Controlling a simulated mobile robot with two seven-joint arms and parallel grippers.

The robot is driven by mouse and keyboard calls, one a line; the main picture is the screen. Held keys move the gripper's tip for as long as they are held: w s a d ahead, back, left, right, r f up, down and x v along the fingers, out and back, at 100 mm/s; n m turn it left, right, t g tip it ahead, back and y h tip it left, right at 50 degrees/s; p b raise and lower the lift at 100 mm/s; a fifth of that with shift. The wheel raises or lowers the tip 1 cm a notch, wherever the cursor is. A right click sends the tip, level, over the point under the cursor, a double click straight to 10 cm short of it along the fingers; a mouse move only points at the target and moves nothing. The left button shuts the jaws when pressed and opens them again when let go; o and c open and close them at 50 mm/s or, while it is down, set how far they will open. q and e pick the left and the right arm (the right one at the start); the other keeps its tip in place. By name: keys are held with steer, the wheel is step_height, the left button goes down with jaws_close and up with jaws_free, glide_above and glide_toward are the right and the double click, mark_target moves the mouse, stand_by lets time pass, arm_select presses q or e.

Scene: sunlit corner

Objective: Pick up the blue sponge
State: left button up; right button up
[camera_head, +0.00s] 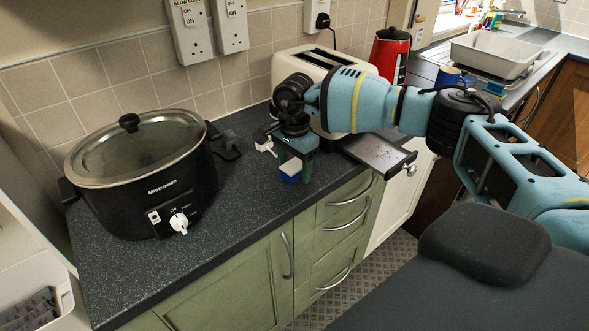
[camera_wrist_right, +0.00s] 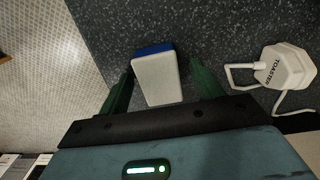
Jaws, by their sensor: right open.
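The blue sponge (camera_head: 291,172) lies on the dark speckled counter near its front edge. It has a blue layer and a white layer. In the right wrist view the sponge (camera_wrist_right: 158,80) shows mostly its pale face, with a blue strip along the far end. My right gripper (camera_head: 296,163) is open and reaches down over the sponge. In the wrist view its two green fingers stand on either side of the sponge, and gaps seem to show beside it. The fingers partly cover the sponge in the head view. My left gripper is in neither view.
A white plug marked TOASTER (camera_wrist_right: 285,66) with its cord lies right of the sponge in the wrist view. A black slow cooker (camera_head: 150,190) stands left on the counter. A cream toaster (camera_head: 312,62) and red kettle (camera_head: 390,55) stand behind my arm.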

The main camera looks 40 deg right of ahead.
mark_target(294, 165)
steer(key=c, duration=1)
steer(key=shift+r, duration=0.15)
steer(key=shift+c, duration=0.2)
steer(key=shift+r, duration=0.6)
step_height(294, 165, up, 2)
steer(key=shift+r, duration=0.15)
steer(key=s+d+r, duration=0.1)
steer(key=s, duration=1.5)
steer(key=shift+d+r, duration=0.15)
steer(key=shift+d, duration=0.05)
